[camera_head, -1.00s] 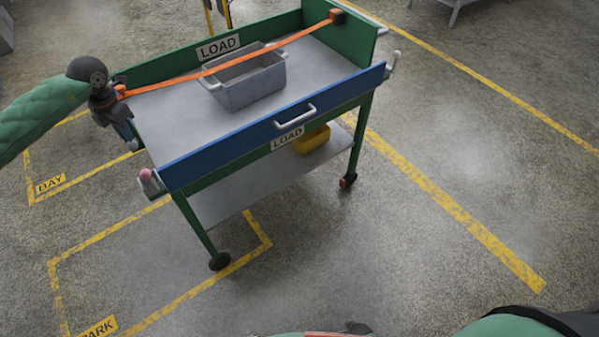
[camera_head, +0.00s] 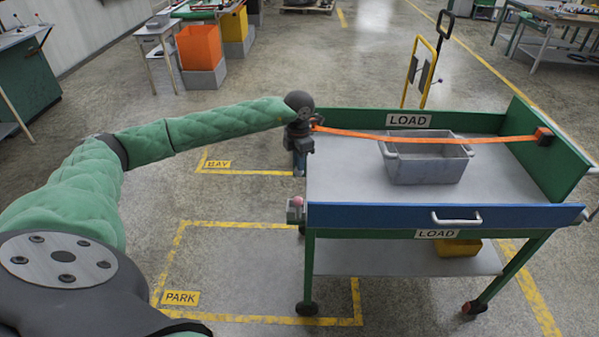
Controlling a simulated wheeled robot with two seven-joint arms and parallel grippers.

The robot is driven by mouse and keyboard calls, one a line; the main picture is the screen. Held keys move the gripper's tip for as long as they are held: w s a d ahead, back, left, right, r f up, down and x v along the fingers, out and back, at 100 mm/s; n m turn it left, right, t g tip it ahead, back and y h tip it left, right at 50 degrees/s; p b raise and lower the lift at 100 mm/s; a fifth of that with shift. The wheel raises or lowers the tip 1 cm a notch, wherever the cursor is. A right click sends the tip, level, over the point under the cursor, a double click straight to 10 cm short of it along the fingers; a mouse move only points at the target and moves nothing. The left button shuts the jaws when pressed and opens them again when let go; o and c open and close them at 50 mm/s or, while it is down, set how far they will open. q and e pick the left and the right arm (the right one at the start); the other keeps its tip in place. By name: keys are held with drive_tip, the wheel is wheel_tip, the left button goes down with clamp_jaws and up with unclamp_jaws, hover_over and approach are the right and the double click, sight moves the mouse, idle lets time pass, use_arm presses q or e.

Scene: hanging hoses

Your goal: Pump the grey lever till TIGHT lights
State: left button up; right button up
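My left gripper (camera_head: 299,160) is at the left end of the green and blue cart (camera_head: 370,217), pointing down. Its fingers are small and dark against the cart end, so I cannot tell whether they are open or shut. An orange strap (camera_head: 365,134) runs from beside the gripper, across the cart above a grey bin (camera_head: 430,165), to a dark orange fitting (camera_head: 544,136) on the right end panel. The strap sags slightly. I cannot make out the grey lever; my gripper and wrist cover the strap's left end. No TIGHT light is readable. My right gripper is out of view.
A yellow box (camera_head: 457,247) sits on the cart's lower shelf. A yellow hand truck (camera_head: 424,70) stands behind the cart. Floor markings read BAY (camera_head: 218,164) and PARK (camera_head: 180,298). An orange bin (camera_head: 201,46) stands farther back. The floor left of the cart is clear.

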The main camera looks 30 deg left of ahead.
use_arm(q)
drive_tip(key=shift+s+d+f+b, duration=0.15)
drive_tip(key=shift+f+b, duration=0.2)
drive_tip(key=shift+f, duration=0.25)
drive_tip(key=shift+s+d+f+b, duration=0.1)
drive_tip(key=shift+s+f+b, duration=0.1)
drive_tip(key=shift+f+b, duration=0.3)
drive_tip(key=shift+s+d+f+b, duration=0.1)
drive_tip(key=shift+s+f+b, duration=0.1)
drive_tip(key=shift+f, duration=0.65)
drive_tip(key=shift+s+d+f+b, duration=0.1)
drive_tip(key=shift+s+f+b, duration=0.05)
drive_tip(key=shift+f+b, duration=0.55)
drive_tip(key=shift+s+f+b, duration=0.15)
drive_tip(key=shift+f+b, duration=0.45)
drive_tip(key=shift+f, duration=0.2)
wheel_tip(320, 180, up, 8)
hover_over(299, 174)
drive_tip(key=w, duration=0.1)
drive_tip(key=shift+w+a+f+p, duration=0.1)
drive_tip(key=shift+w+a+p, duration=0.05)
drive_tip(key=shift+a+p, duration=0.3)
